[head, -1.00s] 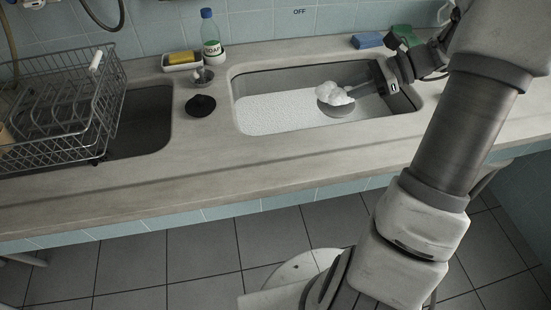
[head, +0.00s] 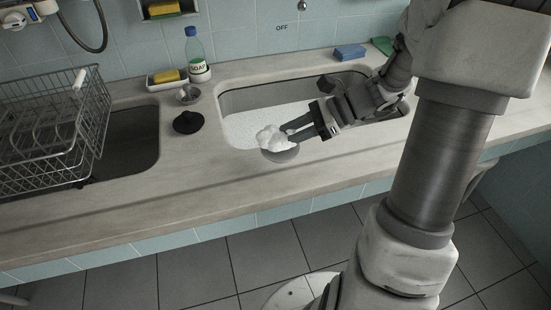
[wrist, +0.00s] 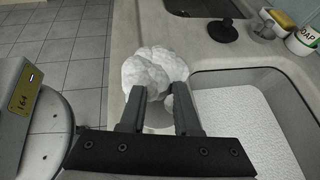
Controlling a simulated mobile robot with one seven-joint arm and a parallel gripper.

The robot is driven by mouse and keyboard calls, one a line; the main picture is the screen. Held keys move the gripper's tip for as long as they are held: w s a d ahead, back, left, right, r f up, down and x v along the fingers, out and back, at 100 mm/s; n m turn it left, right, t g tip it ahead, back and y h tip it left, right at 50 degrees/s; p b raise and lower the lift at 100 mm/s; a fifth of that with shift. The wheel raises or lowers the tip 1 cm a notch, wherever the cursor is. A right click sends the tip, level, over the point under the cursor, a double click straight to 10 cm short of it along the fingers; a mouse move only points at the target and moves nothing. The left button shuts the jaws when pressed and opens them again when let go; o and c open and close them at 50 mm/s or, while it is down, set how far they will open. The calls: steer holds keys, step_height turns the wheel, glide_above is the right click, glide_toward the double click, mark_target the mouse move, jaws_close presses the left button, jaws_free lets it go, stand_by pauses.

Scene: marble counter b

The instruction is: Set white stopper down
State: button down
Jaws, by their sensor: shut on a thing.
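My gripper (head: 290,132) is shut on the white stopper (head: 281,156), whose grey-looking round disc shows below a clump of white foam (head: 268,137). The foam hides most of the stopper and the grip. In the wrist view the foam (wrist: 150,70) sits at and beyond the fingertips (wrist: 158,98). The stopper is at the front rim of the right sink, over the front strip of the counter (head: 215,178). I cannot tell whether its disc touches the counter. A black stopper (head: 188,122) stands on the counter between the sinks.
The right sink (head: 245,120) has a white speckled surface inside. A wire dish rack (head: 50,135) stands over the left sink. A soap bottle (head: 196,60), a sponge dish (head: 165,80) and a small metal cup-like thing (head: 188,94) are at the back. The front counter strip is clear.

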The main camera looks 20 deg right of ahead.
mark_target(276, 155)
steer(key=shift+a+f, duration=0.4)
steer(key=shift+a, duration=0.15)
steer(key=shift+f+b, duration=0.95)
steer(key=shift+f, duration=0.95)
steer(key=shift+f, duration=0.15)
steer(key=c, duration=0.6)
jaws_free()
